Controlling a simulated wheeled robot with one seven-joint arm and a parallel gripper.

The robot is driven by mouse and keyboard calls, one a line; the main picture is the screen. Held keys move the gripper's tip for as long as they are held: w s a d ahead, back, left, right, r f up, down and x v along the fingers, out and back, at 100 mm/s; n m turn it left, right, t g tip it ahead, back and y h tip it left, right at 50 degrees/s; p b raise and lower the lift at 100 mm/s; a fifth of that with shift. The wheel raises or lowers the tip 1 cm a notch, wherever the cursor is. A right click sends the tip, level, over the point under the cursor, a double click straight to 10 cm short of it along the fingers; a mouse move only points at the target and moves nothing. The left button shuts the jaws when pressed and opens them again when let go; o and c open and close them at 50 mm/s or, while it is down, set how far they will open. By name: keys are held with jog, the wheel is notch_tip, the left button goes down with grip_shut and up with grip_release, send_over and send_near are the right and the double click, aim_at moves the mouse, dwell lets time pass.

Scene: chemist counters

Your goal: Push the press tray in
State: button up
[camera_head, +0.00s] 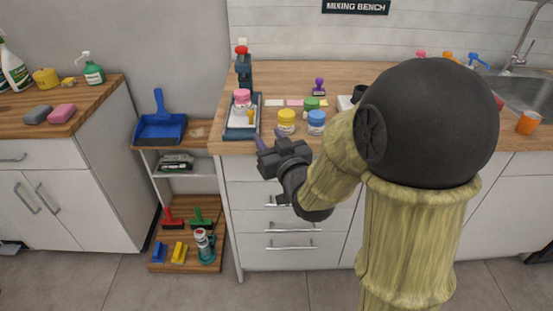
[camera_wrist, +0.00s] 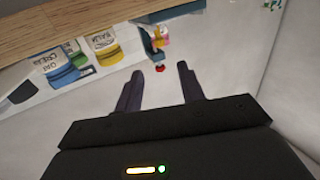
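The dark teal press (camera_head: 243,70) with a red knob stands at the left end of the mixing bench. Its tray (camera_head: 238,130) lies low at its foot, reaching toward the bench's front edge. A pink-lidded jar (camera_head: 242,98) stands on the tray, with a small yellow item beside it. My gripper (camera_head: 269,138) is just in front of the bench edge, right of the tray and apart from it. In the wrist view its two dark fingers (camera_wrist: 160,88) are spread with nothing between them. The press (camera_wrist: 148,38) shows beyond them, upside down.
Yellow (camera_head: 286,120), blue (camera_head: 316,122) and green-lidded (camera_head: 311,104) jars stand right of the tray. A purple-handled stamp (camera_head: 319,87) is behind them. A low shelf with a blue dustpan (camera_head: 160,125) stands left of the bench. The space before the tray is clear.

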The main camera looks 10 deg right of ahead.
jog(key=shift+b+v, duration=1.85)
jog(key=shift+v, duration=0.1)
jog(key=shift+f, duration=0.1)
jog(key=s+d+f+m+g+h, duration=0.1)
jog(key=d+f+g+h, duration=0.25)
jog(key=f, duration=0.45)
jog(key=s+d+f+m+g+h, duration=0.1)
jog(key=s+d+f+g, duration=0.3)
jog(key=s+f+g, duration=0.7)
jog(key=s+f+m, duration=0.1)
jog(key=s, duration=0.2)
jog(key=shift+d+h, duration=0.1)
jog(key=shift+h, duration=0.15)
jog(key=shift+c, duration=0.3)
